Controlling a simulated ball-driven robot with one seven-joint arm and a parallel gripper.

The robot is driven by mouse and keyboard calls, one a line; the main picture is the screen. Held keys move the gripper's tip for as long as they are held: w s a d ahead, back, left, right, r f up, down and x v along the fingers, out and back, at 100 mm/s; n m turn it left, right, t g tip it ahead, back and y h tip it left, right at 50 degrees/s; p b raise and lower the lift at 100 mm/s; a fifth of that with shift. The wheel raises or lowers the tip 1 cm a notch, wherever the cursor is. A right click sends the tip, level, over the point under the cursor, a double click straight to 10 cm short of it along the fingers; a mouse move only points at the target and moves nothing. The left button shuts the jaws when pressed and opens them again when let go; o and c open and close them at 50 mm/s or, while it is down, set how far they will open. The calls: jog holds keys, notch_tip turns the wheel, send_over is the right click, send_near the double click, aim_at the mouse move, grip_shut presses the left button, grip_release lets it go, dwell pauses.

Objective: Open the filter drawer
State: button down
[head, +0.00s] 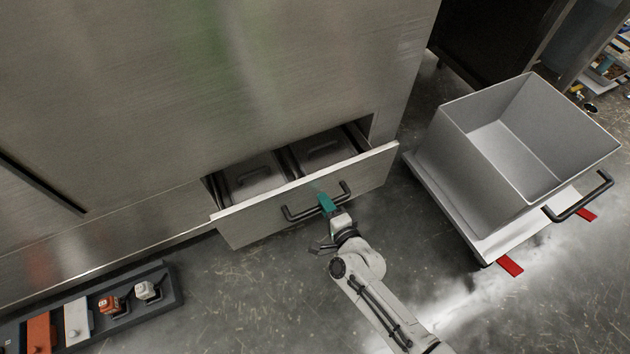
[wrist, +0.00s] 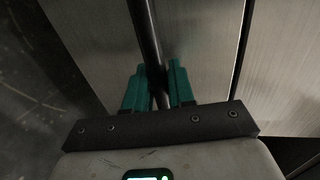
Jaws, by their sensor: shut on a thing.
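The filter drawer (head: 300,215) is a brushed-metal drawer low in the large metal cabinet. It stands partly pulled out. Two metal filter boxes (head: 253,180) with handles on top show inside it. A dark bar handle (head: 301,215) runs along the drawer front. My gripper (head: 326,203) has teal fingers and is at the middle of this handle. In the wrist view, the fingers (wrist: 160,88) lie on both sides of the dark bar, shut on it. The lower rear of the drawer's inside is hidden.
A grey open bin (head: 478,150) stands on a low cart (head: 480,238) with a dark handle to the right, close to the drawer's right end. A dark tray (head: 172,296) with orange and white items lies on the floor at lower left.

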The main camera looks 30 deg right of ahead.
jog(key=f+v, duration=0.2)
jog(key=v, duration=1)
jog(key=s+f+v, duration=0.1)
jog(key=f+v, duration=0.2)
jog(key=v, duration=0.9)
jog(key=shift+s+p, duration=0.3)
jog(key=shift+p, duration=0.1)
jog(key=c, duration=1.1)
grip_release()
